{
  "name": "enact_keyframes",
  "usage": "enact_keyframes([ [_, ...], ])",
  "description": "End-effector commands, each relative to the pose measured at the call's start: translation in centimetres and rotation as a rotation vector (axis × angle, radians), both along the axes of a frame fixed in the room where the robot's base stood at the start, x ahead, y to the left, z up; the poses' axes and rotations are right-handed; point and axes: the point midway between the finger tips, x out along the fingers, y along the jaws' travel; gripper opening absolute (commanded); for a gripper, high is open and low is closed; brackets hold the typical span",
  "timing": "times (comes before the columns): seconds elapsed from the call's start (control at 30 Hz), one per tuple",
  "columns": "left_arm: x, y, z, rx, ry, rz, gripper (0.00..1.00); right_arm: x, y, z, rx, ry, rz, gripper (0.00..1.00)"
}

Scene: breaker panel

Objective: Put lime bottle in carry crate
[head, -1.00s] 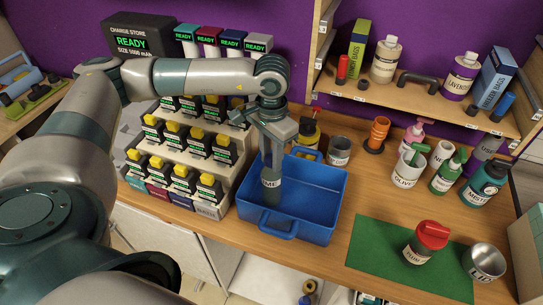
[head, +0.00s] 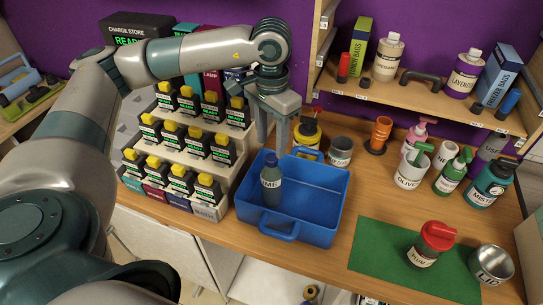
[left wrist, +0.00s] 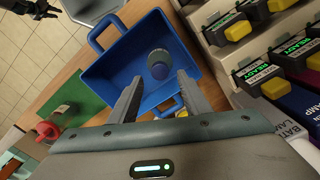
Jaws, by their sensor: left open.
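The lime bottle (head: 271,182), dark with a pale label reading "IME", stands upright in the left part of the blue carry crate (head: 316,222). My left gripper (head: 271,140) is open and empty above the bottle, apart from it, near the crate's back-left side. In the left wrist view the bottle (left wrist: 159,64) is seen from above inside the crate (left wrist: 112,72), beyond the tips of my open left fingers (left wrist: 157,90).
A tiered rack of black, yellow-capped packs (head: 190,140) stands close left of the crate. A yellow-and-black bottle (head: 307,135) and a metal cup (head: 340,152) are behind it. A green mat (head: 375,258) with a red-topped bottle (head: 430,244) lies to the right.

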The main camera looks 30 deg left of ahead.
Motion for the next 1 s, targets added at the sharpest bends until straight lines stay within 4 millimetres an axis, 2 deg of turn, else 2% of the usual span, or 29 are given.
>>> enact_keyframes([
  [0.03, 0.1, -0.1, 0.6, -0.001, -0.005, -0.001, 0.44, 0.0, 0.0, -1.0, 0.0, 0.0, 0.0, 0.31],
  [0.1, 0.1, -0.1, 1.9, -0.001, -0.004, -0.001, 0.44, 0.0, 0.0, -1.6, 0.0, 0.0, 0.0, 0.31],
  [0.3, 0.1, -0.1, 4.8, -0.001, -0.003, 0.001, 0.44, 0.0, -0.2, -2.7, -0.002, 0.0, 0.001, 0.31],
  [0.4, 0.1, 0.0, 5.7, -0.001, -0.002, 0.0, 0.44, 0.0, -0.2, -2.9, -0.002, 0.0, 0.001, 0.31],
  [0.57, 0.0, 0.0, 6.3, 0.0, 0.0, -0.001, 0.44, 0.0, -0.3, -3.0, -0.003, 0.0, 0.001, 0.31],
  [1.0, 0.0, 0.0, 6.3, 0.0, 0.0, 0.0, 0.44, 0.0, -0.3, -3.0, -0.003, 0.0, 0.001, 0.31],
])
